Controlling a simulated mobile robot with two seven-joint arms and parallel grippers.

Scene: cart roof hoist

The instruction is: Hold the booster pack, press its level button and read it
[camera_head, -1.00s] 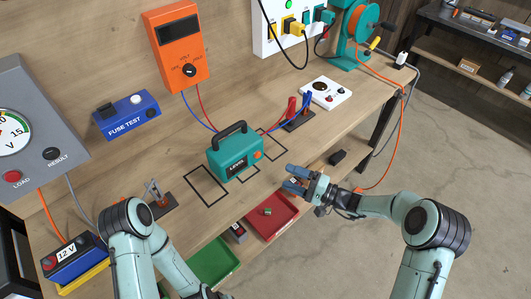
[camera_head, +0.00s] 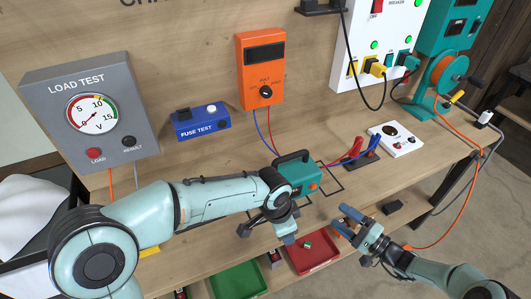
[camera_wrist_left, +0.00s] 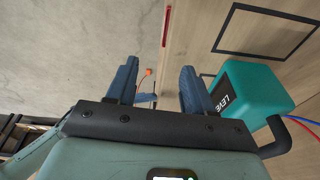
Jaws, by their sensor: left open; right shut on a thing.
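The booster pack (camera_head: 299,180) is a teal box with a black handle, upright on the bench. An orange spot (camera_head: 314,186) shows on its front, right side. My left forearm and gripper hide its left part. In the left wrist view the pack (camera_wrist_left: 262,88) shows its dark LEVEL label (camera_wrist_left: 230,92) to the right of my fingers. My left gripper (camera_head: 266,234) is open and empty, in front of the pack and apart from it. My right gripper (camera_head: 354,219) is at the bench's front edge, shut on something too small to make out.
A red tray (camera_head: 330,262) and a green tray (camera_head: 238,280) sit low at the front. Clamps (camera_head: 360,153) on a stand, a white panel (camera_head: 397,140) and a cable reel (camera_head: 440,85) are to the right. An orange meter (camera_head: 261,70) is behind.

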